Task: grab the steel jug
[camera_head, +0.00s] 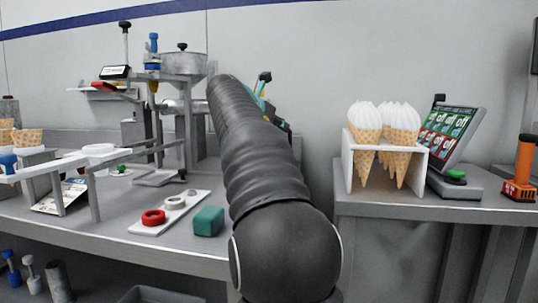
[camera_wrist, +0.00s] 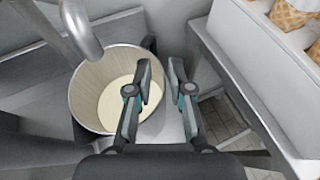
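A steel jug (camera_wrist: 80,98) with pale cream contents fills the left middle of the wrist view, seen from above into its round mouth. My gripper (camera_wrist: 160,70) is in front of it with its two dark fingers apart. The left finger overlaps the jug's mouth in the picture. The right finger is to the right of the jug's rim. No contact can be made out. In the head view my gripper (camera_head: 264,84) is mostly hidden behind my black arm, and I cannot make out the jug there.
A grey curved metal tube (camera_wrist: 82,28) hangs over the jug's far left rim. A ledge (camera_wrist: 245,80) runs close on the right. In the head view a white holder (camera_head: 387,150) with several cones stands on the right counter, and a machine with a steel pot (camera_head: 183,64) stands left.

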